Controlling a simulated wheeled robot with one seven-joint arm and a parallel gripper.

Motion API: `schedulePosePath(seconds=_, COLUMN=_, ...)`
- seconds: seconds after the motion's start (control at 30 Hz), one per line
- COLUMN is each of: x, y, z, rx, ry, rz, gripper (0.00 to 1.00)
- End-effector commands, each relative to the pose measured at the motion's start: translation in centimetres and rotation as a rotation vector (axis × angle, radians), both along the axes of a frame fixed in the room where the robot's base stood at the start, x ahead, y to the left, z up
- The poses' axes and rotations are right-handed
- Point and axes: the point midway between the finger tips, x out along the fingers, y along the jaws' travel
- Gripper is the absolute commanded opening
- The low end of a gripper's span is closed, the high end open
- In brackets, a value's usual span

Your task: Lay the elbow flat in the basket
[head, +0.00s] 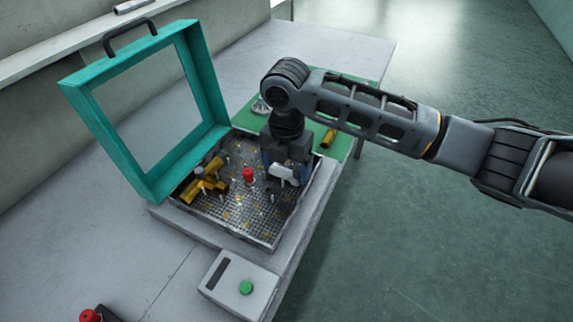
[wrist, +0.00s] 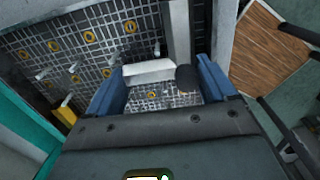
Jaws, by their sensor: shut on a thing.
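The basket (head: 232,222) is a mesh-floored tray with upright pins, under a raised teal frame lid. Its floor also shows in the wrist view (wrist: 60,60). My gripper (head: 284,168) is low over the basket's right part. In the wrist view its blue fingers (wrist: 160,86) are on either side of a pale grey piece with a dark rounded end, which I take as the elbow (wrist: 148,72). The elbow also shows pale below the fingers in the head view (head: 284,173). Whether it touches the mesh or pins, I cannot tell.
Several brass fittings (head: 207,184) lie at the basket's left, and a red part (head: 249,175) stands near its middle. The teal lid (head: 112,150) stands open on the left. A green mat (head: 338,152) holds a brass part (head: 328,138). A green-button box (head: 240,285) sits in front.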

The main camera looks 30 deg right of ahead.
Motion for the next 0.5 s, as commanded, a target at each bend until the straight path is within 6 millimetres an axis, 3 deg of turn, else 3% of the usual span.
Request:
schedulePosePath(seconds=0.23, x=0.01, y=0.00, z=-0.03, rx=0.000, ry=0.000, rz=0.000, gripper=0.49)
schedulePosePath(seconds=0.27, x=0.01, y=0.00, z=-0.04, rx=0.000, ry=0.000, rz=0.000, gripper=0.87)
schedulePosePath(seconds=0.4, x=-0.01, y=-0.01, z=-0.04, rx=0.000, ry=0.000, rz=0.000, gripper=1.00)
schedulePosePath(seconds=0.5, x=-0.02, y=-0.03, z=-0.05, rx=-0.001, ry=0.001, rz=0.000, gripper=1.00)
